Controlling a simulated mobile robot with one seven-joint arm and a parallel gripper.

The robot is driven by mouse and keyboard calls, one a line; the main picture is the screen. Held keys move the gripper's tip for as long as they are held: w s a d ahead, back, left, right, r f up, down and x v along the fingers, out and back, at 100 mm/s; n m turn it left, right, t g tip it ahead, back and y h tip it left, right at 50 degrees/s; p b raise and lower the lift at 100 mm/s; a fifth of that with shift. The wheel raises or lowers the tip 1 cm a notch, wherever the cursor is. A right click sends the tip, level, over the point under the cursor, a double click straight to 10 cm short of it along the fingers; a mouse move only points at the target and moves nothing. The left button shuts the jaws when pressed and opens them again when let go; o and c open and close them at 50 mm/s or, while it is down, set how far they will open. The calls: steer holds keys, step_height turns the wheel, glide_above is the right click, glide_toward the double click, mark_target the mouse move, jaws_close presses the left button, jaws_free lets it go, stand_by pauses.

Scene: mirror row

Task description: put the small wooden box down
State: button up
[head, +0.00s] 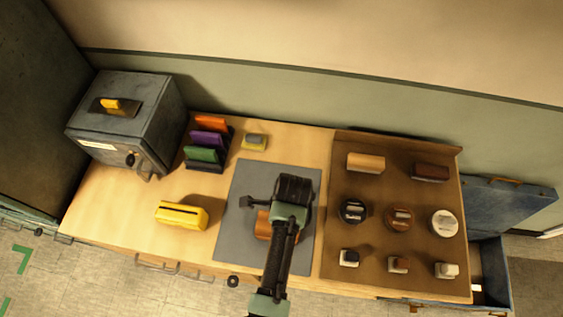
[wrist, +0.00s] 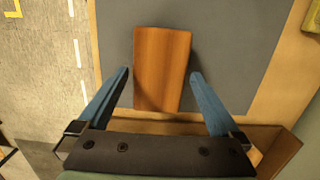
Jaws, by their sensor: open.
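The small wooden box (wrist: 162,60), reddish brown with a plain grain, shows in the wrist view between my two blue fingers. It appears to lie on the grey mat (wrist: 225,30). In the head view the box (head: 262,226) is partly hidden by my arm, over the lower middle of the mat (head: 232,245). My gripper (wrist: 160,74) is open, with one finger on each side of the box and a gap showing beside each. The head view hides my fingertips.
A brown tray (head: 335,250) with several blocks and round pieces stands right of the mat. A yellow box (head: 182,215), a rack of coloured pieces (head: 205,153) and a grey metal case (head: 125,122) stand left. An open blue drawer (head: 493,262) is far right.

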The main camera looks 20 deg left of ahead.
step_height(320, 180, up, 10)
steer(key=d, duration=0.1)
steer(key=shift+w+b, duration=0.15)
steer(key=shift+b, duration=0.25)
steer(key=shift+f, duration=0.1)
